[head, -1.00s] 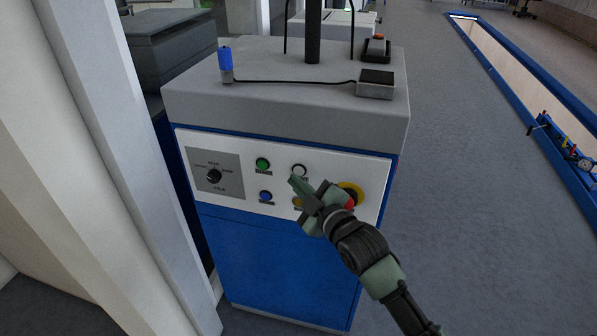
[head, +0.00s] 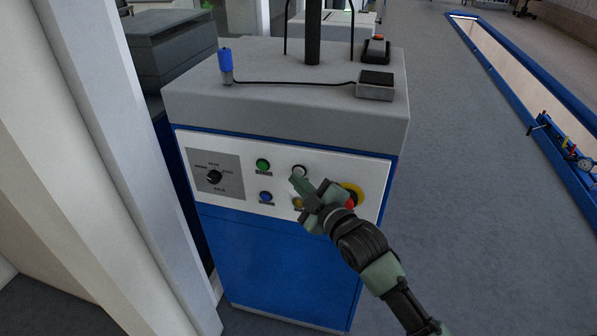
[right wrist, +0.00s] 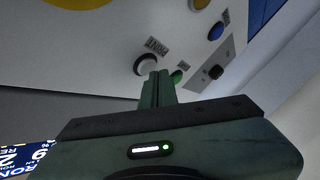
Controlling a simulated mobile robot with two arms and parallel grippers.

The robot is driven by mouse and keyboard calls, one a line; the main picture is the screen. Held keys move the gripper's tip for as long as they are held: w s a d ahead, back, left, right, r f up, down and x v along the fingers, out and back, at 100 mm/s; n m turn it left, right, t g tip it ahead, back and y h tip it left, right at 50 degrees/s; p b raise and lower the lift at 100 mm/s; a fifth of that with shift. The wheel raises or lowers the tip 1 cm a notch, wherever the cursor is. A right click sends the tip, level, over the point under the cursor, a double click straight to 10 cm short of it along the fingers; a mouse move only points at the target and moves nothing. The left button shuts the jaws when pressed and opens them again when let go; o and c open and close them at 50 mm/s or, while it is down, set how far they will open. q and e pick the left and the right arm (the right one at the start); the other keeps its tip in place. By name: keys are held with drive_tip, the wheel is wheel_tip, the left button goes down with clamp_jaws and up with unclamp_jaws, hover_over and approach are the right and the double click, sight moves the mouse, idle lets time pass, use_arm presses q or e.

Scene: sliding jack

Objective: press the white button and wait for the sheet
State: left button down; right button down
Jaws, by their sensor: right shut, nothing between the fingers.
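The white button (head: 299,170) is on the white front panel (head: 225,200) of a blue and grey cabinet, right of a green button. In the right wrist view the white button (right wrist: 147,65) shows beside a label reading PRINT. My right gripper (head: 295,181) is shut and empty, its fingertips just below the white button in the head view. In the right wrist view the closed fingers (right wrist: 159,76) overlap the button's lower right edge. I cannot tell whether they touch it. No sheet is in view. My left gripper is not in view.
Close by on the panel are a green button (head: 263,164), a blue button (head: 266,197), a black rotary dial (head: 214,177) and a red knob on a yellow ring (head: 354,190). A pale column (head: 130,130) stands at the left. Grey floor (head: 470,200) is clear at the right.

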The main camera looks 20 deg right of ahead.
drive_tip(key=shift+w+d, duration=0.3)
drive_tip(key=shift+w, duration=0.1)
idle(0.8)
drive_tip(key=shift+s+a+p, duration=0.5)
drive_tip(key=shift+s, duration=0.25)
drive_tip(key=s+a+p, duration=0.1)
drive_tip(key=s, duration=0.1)
drive_tip(key=s+a+p, duration=0.1)
drive_tip(key=s, duration=0.1)
drive_tip(key=shift+a, duration=0.4)
idle(0.7)
